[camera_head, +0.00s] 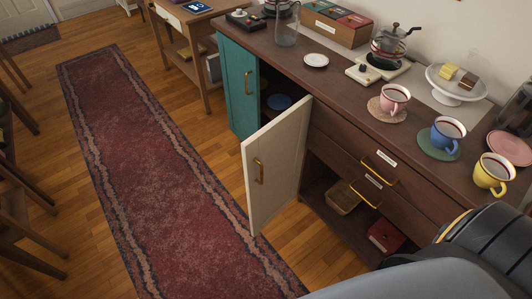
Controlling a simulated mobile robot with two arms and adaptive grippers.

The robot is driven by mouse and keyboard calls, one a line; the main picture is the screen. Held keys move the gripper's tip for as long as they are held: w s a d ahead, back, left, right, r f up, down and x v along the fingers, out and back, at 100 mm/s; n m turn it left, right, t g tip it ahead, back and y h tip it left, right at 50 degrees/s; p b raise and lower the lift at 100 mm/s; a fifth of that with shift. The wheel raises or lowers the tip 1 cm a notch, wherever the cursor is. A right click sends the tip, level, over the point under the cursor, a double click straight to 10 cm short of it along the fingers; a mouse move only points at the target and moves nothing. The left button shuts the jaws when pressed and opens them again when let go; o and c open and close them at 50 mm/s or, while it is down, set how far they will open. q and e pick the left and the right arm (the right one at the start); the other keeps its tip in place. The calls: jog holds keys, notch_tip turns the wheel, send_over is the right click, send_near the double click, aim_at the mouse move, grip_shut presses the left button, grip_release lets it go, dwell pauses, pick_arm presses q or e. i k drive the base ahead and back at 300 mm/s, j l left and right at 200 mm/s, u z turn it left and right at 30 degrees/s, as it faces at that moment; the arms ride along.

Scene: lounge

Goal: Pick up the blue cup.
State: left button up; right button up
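The blue cup (446,136) stands upright on a round green coaster (427,146) on the dark wooden sideboard top (345,97). It holds a dark drink, and its handle faces the front edge. A pink cup (394,99) stands to its left on a tan coaster, and a yellow cup (489,176) stands to its right, nearer the front edge. Both also hold dark drinks. Neither of my grippers is in view. Grey and black parts of my own body show at the lower right, below the yellow cup.
An open cream cabinet door (275,165) juts out from the sideboard. A white cake stand (456,92) is behind the cups, and a moka pot (390,46) is to the left. A pink tray (509,147) lies at right. The red rug (165,190) is clear.

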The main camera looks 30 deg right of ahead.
aim_at(447, 132)
jog(key=z, duration=2.15)
